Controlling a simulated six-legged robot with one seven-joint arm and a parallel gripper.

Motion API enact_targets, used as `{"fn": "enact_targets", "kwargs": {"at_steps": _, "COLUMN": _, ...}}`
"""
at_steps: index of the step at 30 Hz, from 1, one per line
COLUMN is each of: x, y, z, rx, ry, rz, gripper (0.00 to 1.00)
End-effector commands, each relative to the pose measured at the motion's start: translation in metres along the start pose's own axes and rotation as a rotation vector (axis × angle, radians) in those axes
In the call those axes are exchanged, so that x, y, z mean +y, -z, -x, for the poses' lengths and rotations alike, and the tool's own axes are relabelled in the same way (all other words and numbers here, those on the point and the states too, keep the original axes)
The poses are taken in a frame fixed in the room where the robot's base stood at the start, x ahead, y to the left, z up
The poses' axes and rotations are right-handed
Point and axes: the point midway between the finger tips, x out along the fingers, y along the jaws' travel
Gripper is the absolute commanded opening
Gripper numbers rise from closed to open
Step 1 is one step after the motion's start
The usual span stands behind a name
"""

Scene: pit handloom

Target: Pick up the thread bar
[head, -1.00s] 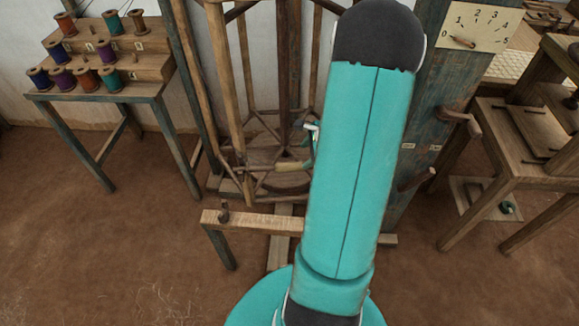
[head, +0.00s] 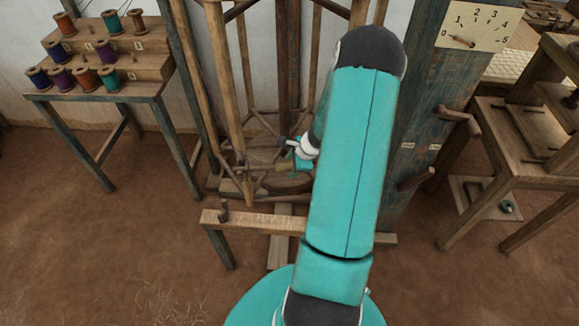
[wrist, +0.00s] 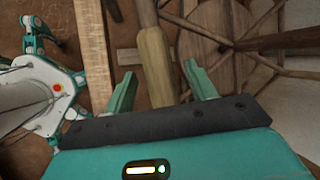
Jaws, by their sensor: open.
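A pale wooden bar with a thicker rounded end, which looks like the thread bar (wrist: 154,52), lies between the fingers of my gripper (wrist: 161,70) in the wrist view. The fingers are open, one on each side, with a visible gap to the bar. I cannot tell how far above or below the fingertips the bar is. In the head view my gripper (head: 292,158) is low at the standing wooden reel frame, partly hidden behind my arm. Only a short piece of the bar (head: 284,167) shows there.
The reel's posts (head: 229,85) stand close around my gripper. A low wooden beam (head: 255,220) runs in front. A spool stand (head: 105,83) is at left. A post with a dial (head: 476,25) and a wooden bench (head: 510,150) are at right. The floor at front left is clear.

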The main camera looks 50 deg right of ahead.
Motion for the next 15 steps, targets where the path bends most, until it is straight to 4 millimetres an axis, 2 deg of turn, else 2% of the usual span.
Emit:
{"fn": "enact_targets", "kwargs": {"at_steps": 1, "x": 0.0001, "y": 0.0, "z": 0.0001, "rx": 0.0, "ry": 0.0, "rz": 0.0, "gripper": 0.56}}
{"fn": "enact_targets", "kwargs": {"at_steps": 9, "x": 0.0002, "y": -0.0002, "z": 0.0002, "rx": 0.0, "ry": -0.001, "rz": 0.0, "gripper": 0.03}}
{"fn": "enact_targets", "kwargs": {"at_steps": 15, "x": -0.0001, "y": -0.0003, "z": 0.0005, "rx": -0.001, "ry": 0.0, "rz": 0.0, "gripper": 0.01}}
